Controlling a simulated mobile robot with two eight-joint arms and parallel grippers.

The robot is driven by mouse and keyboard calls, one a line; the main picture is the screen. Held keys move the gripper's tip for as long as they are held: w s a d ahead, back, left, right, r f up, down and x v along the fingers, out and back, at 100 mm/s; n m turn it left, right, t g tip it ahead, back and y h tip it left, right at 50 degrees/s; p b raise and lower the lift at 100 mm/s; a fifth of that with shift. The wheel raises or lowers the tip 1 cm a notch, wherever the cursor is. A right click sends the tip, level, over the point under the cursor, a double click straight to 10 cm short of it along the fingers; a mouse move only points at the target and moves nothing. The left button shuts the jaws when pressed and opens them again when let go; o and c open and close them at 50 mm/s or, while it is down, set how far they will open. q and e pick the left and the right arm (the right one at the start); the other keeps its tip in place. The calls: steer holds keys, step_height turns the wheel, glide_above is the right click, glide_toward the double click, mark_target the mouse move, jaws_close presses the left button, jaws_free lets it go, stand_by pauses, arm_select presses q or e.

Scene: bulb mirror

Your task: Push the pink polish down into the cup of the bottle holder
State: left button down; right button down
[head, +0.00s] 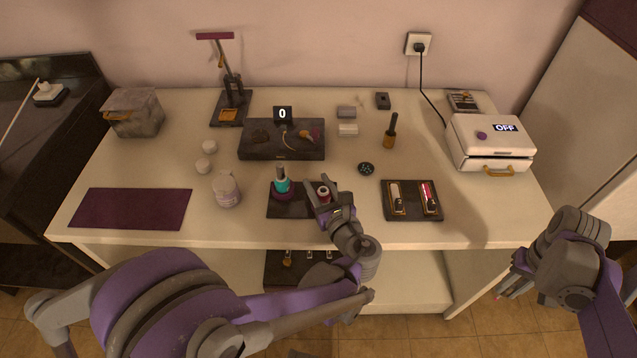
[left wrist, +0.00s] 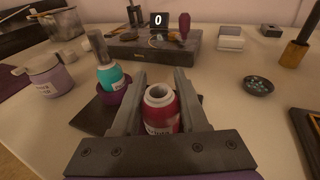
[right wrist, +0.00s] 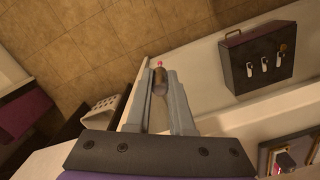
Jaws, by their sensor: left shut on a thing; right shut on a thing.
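The pink polish is a deep pink, uncapped bottle (head: 323,192) with a white neck; it stands upright between my left fingers in the left wrist view (left wrist: 160,110). My left gripper (head: 320,196) is shut on it at the right side of the bottle holder. The holder has a dark base (head: 282,212) and a purple cup (left wrist: 113,94) with a teal polish bottle (left wrist: 109,76) in it. Whatever is directly under the pink polish is hidden. My right gripper (right wrist: 158,90) is shut on a small dark cap with a pink tip (right wrist: 159,77), away from the table's right front.
A lidded jar (head: 227,190) stands left of the holder, and a dark tray (head: 413,213) lies to its right. A dark block with a "0" display (head: 281,153) is behind. A purple mat (head: 132,208) lies at left, a white OFF machine (head: 490,142) at right.

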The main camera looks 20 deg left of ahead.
arm_select(q)
steer(key=shift+f, duration=0.2)
arm_select(e)
steer(key=shift+f, duration=0.15)
arm_select(q)
steer(key=c, duration=0.9)
jaws_free()
arm_select(e)
steer(key=shift+f, duration=0.1)
arm_select(q)
steer(key=o, duration=0.5)
steer(key=shift+o, duration=0.2)
steer(key=v, duration=1.2)
steer(key=shift+p, duration=0.35)
arm_select(e)
steer(key=shift+r, duration=0.6)
